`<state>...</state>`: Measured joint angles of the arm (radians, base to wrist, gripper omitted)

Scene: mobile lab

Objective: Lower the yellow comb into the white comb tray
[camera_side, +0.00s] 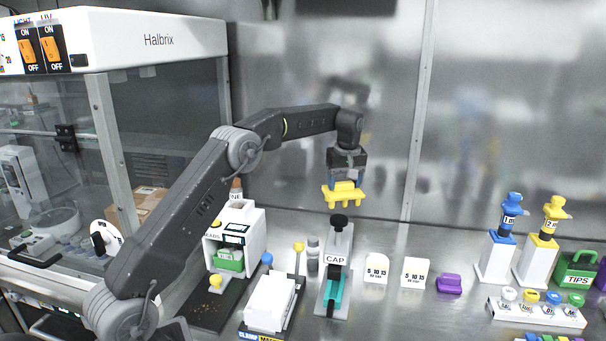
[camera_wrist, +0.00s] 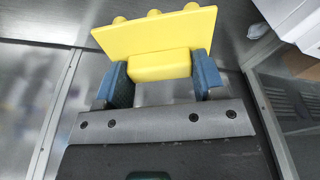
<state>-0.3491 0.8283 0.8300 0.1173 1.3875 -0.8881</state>
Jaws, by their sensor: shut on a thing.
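The yellow comb (camera_side: 343,196) is in my gripper (camera_side: 345,182), held in the air above the bench, over the grey stand marked CAP. In the wrist view, the blue fingers of my gripper (camera_wrist: 162,72) press on both sides of the yellow block of the comb (camera_wrist: 155,32). Its wide plate and several rounded knobs lie beyond the fingers. A white blocky piece (camera_side: 268,305) sits on a dark base at the front, left of and below the comb. I cannot tell for sure whether it is the white comb tray. The tray does not show in the wrist view.
The CAP stand (camera_side: 336,270) with a black knob rises below the comb. Two white boxes (camera_side: 414,272) and a purple piece (camera_side: 449,284) stand to its right. A white machine (camera_side: 236,240) stands left. Pipette stands (camera_side: 497,258) are further right. Bare bench lies behind the boxes.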

